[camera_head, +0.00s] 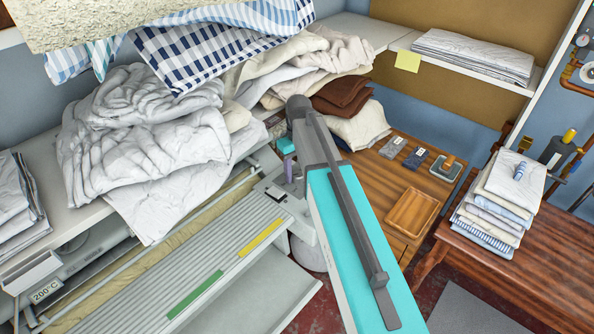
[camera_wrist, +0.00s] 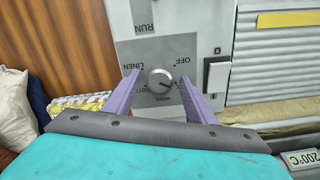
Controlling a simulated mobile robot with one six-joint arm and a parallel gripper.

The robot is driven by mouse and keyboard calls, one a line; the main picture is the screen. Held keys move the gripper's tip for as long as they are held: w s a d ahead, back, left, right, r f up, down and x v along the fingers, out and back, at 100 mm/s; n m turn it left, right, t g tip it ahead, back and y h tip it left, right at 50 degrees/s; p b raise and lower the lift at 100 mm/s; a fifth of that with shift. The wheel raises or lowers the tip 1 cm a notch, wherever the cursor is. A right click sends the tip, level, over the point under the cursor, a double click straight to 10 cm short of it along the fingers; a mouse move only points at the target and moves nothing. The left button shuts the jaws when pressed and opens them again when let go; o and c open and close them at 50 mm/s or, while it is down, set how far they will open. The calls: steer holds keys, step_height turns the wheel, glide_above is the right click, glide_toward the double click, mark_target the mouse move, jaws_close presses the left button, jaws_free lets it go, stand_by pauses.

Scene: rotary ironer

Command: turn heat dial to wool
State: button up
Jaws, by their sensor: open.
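The heat dial (camera_wrist: 160,82) is a round silver knob on the ironer's grey control panel (camera_wrist: 205,55). In the wrist view the panel lettering is upside down, with OFF at upper right and LINEN at upper left. A dark mark on the knob seems to point to lower right. My gripper (camera_wrist: 160,77) is open, with a purple finger on each side of the dial and gaps showing. In the head view my gripper (camera_head: 288,170) is over the ironer's right end; the dial cannot be made out there.
A black-and-white switch (camera_wrist: 217,74) and a RUN label are on the same panel. The ironer (camera_head: 180,275) has a 200°C plate (camera_head: 46,291). White laundry (camera_head: 140,135) is heaped behind it. A wooden tray (camera_head: 411,212) and a folded stack (camera_head: 500,205) are to the right.

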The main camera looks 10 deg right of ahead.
steer(key=c, duration=1)
steer(key=shift+a, duration=0.3)
steer(key=shift+d, duration=0.2)
steer(key=shift+c, duration=0.2)
